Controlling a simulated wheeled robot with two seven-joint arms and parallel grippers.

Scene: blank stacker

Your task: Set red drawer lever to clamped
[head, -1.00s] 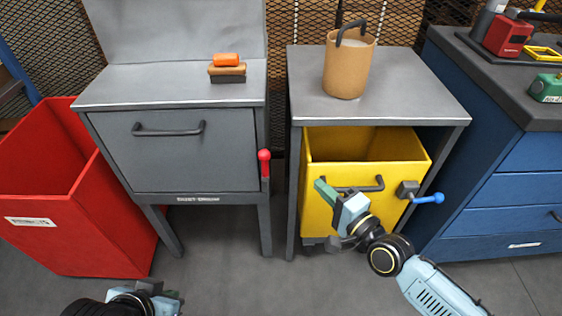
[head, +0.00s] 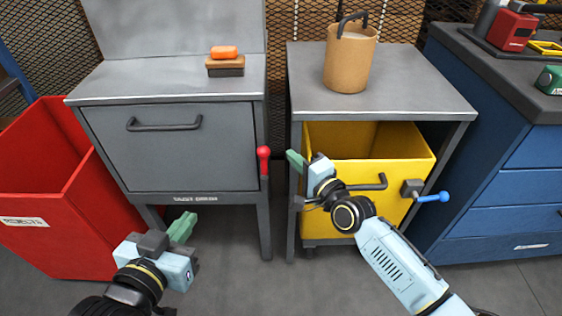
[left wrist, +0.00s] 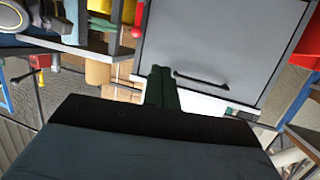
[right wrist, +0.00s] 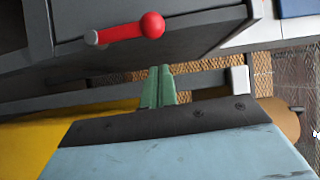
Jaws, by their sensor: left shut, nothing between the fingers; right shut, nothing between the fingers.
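The red lever (head: 263,160) is on the right front post of the grey drawer cabinet (head: 185,150), its ball knob at the top and its handle pointing down. In the right wrist view the red lever (right wrist: 135,28) shows above the fingers and apart from them. My right gripper (head: 293,160) is shut and empty, a little to the right of the lever, between it and the yellow bin. It also shows in the right wrist view (right wrist: 160,85). My left gripper (head: 184,226) is shut and empty, low in front of the cabinet. It also shows in the left wrist view (left wrist: 160,85).
A yellow bin (head: 345,215) with a handle and a blue lever (head: 432,197) stands under the right table (head: 420,98). A red bin (head: 90,235) is at left. A brown canister (head: 350,65) and an orange-topped brush (head: 225,64) rest on the tops.

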